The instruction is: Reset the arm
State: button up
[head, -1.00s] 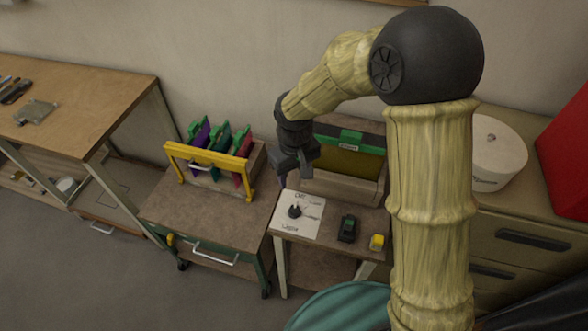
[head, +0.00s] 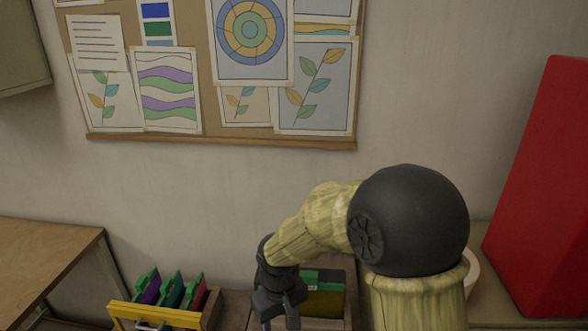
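My gripper (head: 279,312) hangs at the bottom of the head view, pointing down in front of the wooden box with the green-clipped panel (head: 325,301). Its fingers are partly cut off by the lower picture edge, so I cannot tell whether they are open or shut. My arm is bent, with its large dark joint at the lower right.
A yellow-handled rack (head: 155,314) with purple, green and red panels (head: 172,290) stands left of my gripper. A wooden workbench (head: 50,262) is at the far left. A tall red object (head: 545,200) stands at the right. A pinboard (head: 210,140) with drawings hangs on the wall.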

jog(key=s+d+r+m+t, duration=0.1)
jog(key=s+d+m, duration=0.2)
jog(key=d, duration=0.6)
jog(key=s+d+r+m+t, duration=0.1)
jog(key=s+d+m, duration=0.2)
jog(key=d, duration=0.7)
jog(key=shift+s+d+r+m, duration=0.2)
jog(key=shift+s+m, duration=0.1)
jog(key=shift+s, duration=0.5)
jog(key=shift+w+a, duration=0.1)
jog(key=shift+s, duration=0.2)
